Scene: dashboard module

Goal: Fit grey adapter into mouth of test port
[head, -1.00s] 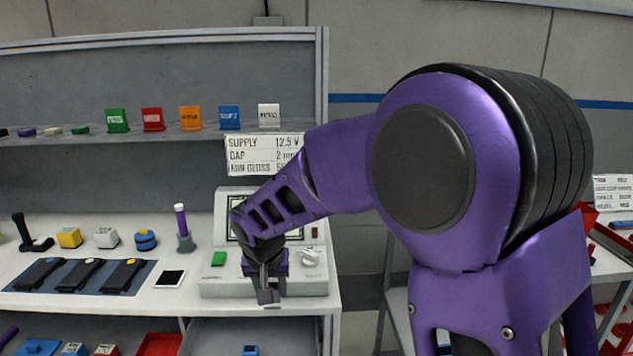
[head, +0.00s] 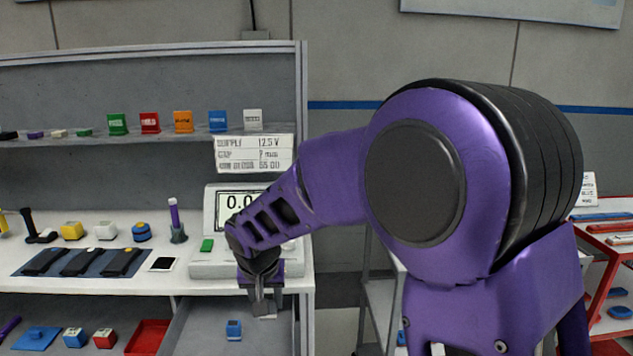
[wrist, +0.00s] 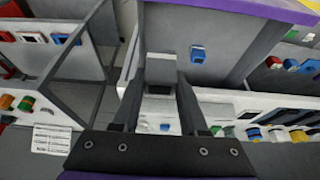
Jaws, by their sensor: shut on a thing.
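My gripper (head: 263,308) is in front of the bench's front edge, below the tester. In the wrist view its two fingers (wrist: 160,85) are closed on a grey block with a dark recess, which looks like the grey adapter (wrist: 160,66). The light grey tester (head: 212,262) stands on the bench behind my gripper, with a lit screen (head: 238,206) showing a reading that starts "0.0". My wrist hides part of the tester's front. I cannot make out the mouth of the test port in either view.
An open drawer (head: 190,335) below the bench top holds a blue block (head: 233,329). A red tray (head: 148,338) is left of it. A red rack (head: 600,232) stands right.

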